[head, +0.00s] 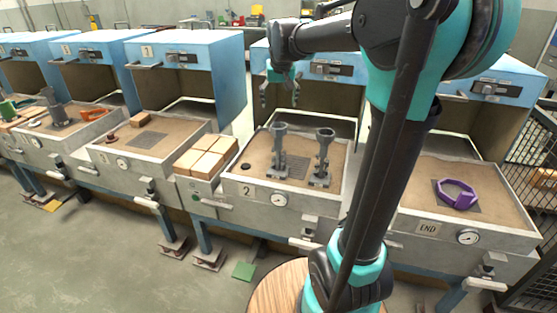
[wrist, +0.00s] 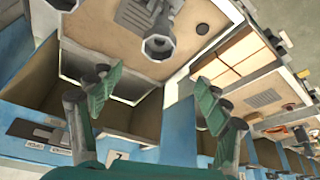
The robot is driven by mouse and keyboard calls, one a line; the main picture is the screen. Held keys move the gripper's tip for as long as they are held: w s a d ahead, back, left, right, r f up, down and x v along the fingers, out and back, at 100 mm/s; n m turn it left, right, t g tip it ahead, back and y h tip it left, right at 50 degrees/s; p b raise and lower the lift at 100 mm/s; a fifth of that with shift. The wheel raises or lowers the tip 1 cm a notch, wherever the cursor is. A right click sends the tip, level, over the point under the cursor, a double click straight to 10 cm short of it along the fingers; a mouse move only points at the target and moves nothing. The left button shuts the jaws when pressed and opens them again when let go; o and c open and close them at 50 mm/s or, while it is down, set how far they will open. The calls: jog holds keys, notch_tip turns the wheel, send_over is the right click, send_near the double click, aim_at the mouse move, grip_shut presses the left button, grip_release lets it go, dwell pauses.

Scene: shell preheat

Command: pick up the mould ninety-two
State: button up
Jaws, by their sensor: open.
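Two grey upright moulds stand in the sand tray of station 2 (head: 338,173) in the head view, a left one (head: 279,152) and a right one (head: 323,158). Each has a flared top; no number is readable, so I cannot tell which is ninety-two. My gripper (head: 279,96) is open and empty, above and behind the left mould, in front of the blue cabinet. In the wrist view my open gripper (wrist: 155,98) has green pads wide apart, and a grey mould (wrist: 159,44) shows beyond them at the top, apart from the fingers.
Tan blocks (head: 207,156) sit left of the station 2 tray. A purple ring (head: 456,194) lies in the END tray on the right. Blue cabinets (head: 186,65) with handles stand behind the trays. Other trays at left hold a grey mould (head: 55,108) and an orange piece (head: 94,113).

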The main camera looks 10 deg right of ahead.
jog(key=x, duration=0.9)
jog(key=shift+s+x, duration=0.15)
jog(key=shift+x, duration=1.25)
jog(key=shift+s+x, duration=0.15)
jog(key=shift+x, duration=1.2)
jog(key=shift+d+f, duration=0.15)
jog(key=shift+d, duration=0.05)
jog(key=shift+c, duration=0.3)
jog(key=c, duration=1.7)
grip_shut()
jog(key=shift+r, duration=0.2)
